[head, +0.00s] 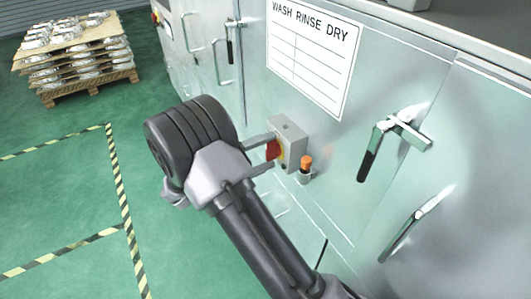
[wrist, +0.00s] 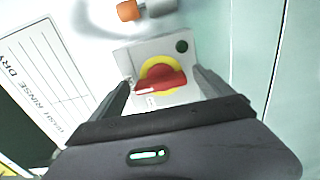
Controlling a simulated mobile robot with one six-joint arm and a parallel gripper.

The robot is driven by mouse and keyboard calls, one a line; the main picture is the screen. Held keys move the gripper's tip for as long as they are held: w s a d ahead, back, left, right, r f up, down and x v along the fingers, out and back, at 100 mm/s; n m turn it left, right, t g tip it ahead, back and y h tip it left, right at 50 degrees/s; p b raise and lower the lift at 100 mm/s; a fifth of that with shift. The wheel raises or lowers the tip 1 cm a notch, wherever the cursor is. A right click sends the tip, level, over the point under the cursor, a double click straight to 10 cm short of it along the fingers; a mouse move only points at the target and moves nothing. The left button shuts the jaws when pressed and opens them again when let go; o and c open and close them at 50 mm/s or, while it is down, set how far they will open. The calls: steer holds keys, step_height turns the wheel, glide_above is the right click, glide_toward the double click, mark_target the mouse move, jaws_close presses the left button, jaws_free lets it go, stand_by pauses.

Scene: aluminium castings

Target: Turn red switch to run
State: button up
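The red switch (head: 273,149) is a rotary handle on a yellow disc, fixed to a grey box (head: 291,133) on the metal cabinet wall. In the wrist view the red handle (wrist: 160,82) lies nearly level, tilted slightly, over the yellow disc (wrist: 163,68). My gripper (head: 262,154) is open at the box, with one finger above and one below the handle in the head view. In the wrist view its fingers (wrist: 160,88) stand to the left and right of the handle, with gaps that look small. Contact cannot be told. The switch's position labels are too small to read.
An orange-topped part (head: 305,163) sits beside the box. A "WASH RINSE DRY" sign (head: 312,55) is above it. Door handles (head: 376,150) stick out at the right. A pallet of castings (head: 80,60) stands at the far left. Green floor with striped lines (head: 120,190) is clear.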

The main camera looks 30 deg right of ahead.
steer(key=a+p, duration=0.4)
steer(key=a, duration=1.3)
steer(key=shift+s+a+p, duration=0.2)
steer(key=shift+s+p, duration=0.1)
steer(key=shift+p, duration=0.05)
steer(key=s+d+r+m+g+y, duration=0.1)
steer(key=s+d+r+g+y, duration=0.3)
steer(key=s+d+r+y, duration=0.55)
steer(key=s+a+r+m+t+y, duration=0.3)
steer(key=s+a+r+t+y, duration=0.3)
steer(key=s+a+t+y, duration=0.3)
steer(key=shift+s+a+r+m+y, duration=0.35)
steer(key=shift+s+y, duration=0.4)
steer(key=shift+s, duration=1)
